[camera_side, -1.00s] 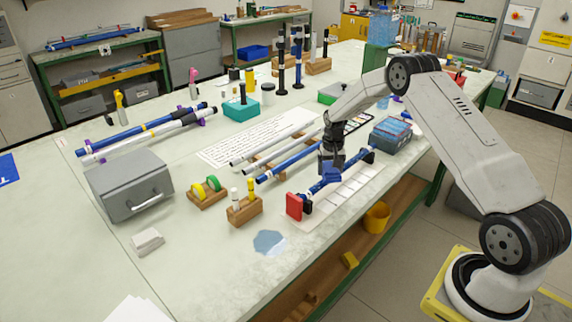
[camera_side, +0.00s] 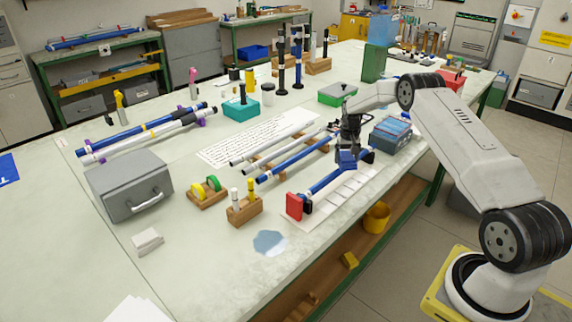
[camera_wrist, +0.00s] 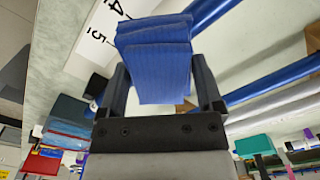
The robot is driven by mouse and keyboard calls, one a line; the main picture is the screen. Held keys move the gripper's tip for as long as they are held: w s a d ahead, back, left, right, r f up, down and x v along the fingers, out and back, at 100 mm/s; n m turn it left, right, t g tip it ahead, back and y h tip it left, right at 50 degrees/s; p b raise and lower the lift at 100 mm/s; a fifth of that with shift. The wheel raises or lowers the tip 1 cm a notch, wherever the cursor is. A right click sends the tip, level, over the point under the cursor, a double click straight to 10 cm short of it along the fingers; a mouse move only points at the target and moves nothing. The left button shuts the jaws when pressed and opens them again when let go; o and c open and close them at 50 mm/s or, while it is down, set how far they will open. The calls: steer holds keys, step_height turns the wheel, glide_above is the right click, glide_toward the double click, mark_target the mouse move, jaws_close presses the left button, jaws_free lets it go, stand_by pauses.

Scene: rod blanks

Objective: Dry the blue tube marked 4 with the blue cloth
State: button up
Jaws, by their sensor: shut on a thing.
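My gripper (camera_side: 347,149) is shut on the folded blue cloth (camera_side: 347,160). In the wrist view the cloth (camera_wrist: 155,55) hangs out between the two dark fingers (camera_wrist: 161,88). A blue tube (camera_side: 324,183) lies between a red-and-black holder (camera_side: 295,206) at its near end and a black holder (camera_side: 368,157) at its far end. The cloth is over this tube, close to the far holder, and covers part of it. I cannot tell whether it touches. In the wrist view the tube (camera_wrist: 212,12) runs behind the cloth. I cannot read a mark on the tube itself.
A strip with printed numbers (camera_wrist: 108,22), 4 and 5 among them, lies beside the tube. Another blue tube (camera_side: 292,158) and grey tubes (camera_side: 262,146) lie on a wooden rack to the left. A grey-blue box (camera_side: 390,134) stands just beyond the far holder. A blue puddle-like patch (camera_side: 268,242) is nearer.

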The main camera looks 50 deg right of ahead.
mark_target(324, 180)
steer(key=shift+d, duration=2.85)
steer(key=shift+a, duration=8.9)
steer(key=shift+d, duration=8.85)
steer(key=shift+a, duration=8.85)
steer(key=shift+a+r, duration=0.15)
step_height(324, 180, up, 8)
